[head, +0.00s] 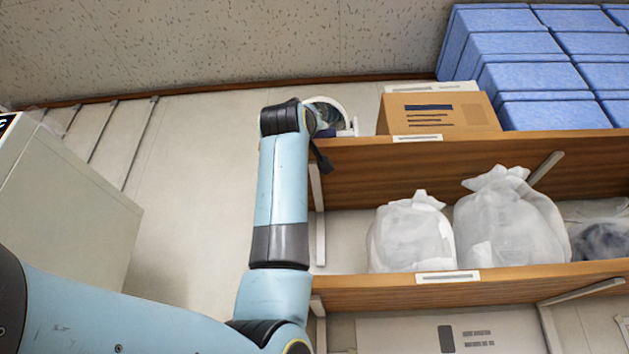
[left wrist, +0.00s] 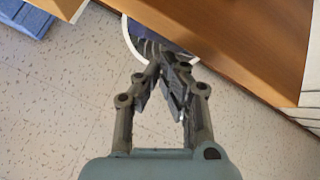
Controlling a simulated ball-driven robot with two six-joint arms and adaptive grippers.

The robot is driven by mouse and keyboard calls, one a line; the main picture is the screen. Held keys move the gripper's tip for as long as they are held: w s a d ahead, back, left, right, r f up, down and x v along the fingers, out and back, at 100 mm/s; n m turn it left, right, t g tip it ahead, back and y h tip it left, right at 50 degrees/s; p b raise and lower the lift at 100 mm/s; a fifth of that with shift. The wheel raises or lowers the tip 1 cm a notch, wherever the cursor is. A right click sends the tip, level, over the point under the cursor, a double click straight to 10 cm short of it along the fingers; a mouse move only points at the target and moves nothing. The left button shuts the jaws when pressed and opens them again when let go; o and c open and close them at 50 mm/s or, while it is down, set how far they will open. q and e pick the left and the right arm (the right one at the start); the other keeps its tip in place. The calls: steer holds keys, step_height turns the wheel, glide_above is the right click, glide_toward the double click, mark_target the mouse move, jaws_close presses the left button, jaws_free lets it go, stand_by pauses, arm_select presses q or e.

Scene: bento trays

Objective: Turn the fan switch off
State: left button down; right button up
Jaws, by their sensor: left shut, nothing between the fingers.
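The fan (head: 338,108) shows in the head view as a white ring with a dark inside, at the left end of the upper shelf. My left wrist partly covers it. In the left wrist view, part of the fan's white rim (left wrist: 128,42) shows at the shelf edge, beyond my fingers. My left gripper (left wrist: 170,62) is shut and empty, its fingertips in front of the fan in that view. I cannot tell whether they touch it. In the head view the gripper is mostly hidden by my wrist. I cannot make out the fan switch. My right gripper is not in view.
The wooden upper shelf (head: 470,160) holds a cardboard box (head: 440,112) and stacked blue boxes (head: 545,75). The lower shelf (head: 520,279) holds white bags (head: 411,238). A pale cabinet (head: 70,205) stands at left.

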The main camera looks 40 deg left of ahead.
arm_select(q)
steer(key=shift+s+d, duration=0.4)
steer(key=shift+s, duration=0.05)
steer(key=shift+s+d+b, duration=0.4)
steer(key=shift+s+d, duration=0.4)
steer(key=shift+s, duration=0.2)
steer(key=shift+s+d+b, duration=0.4)
steer(key=shift+s+d, duration=0.35)
steer(key=shift+s, duration=0.2)
steer(key=shift+f, duration=0.1)
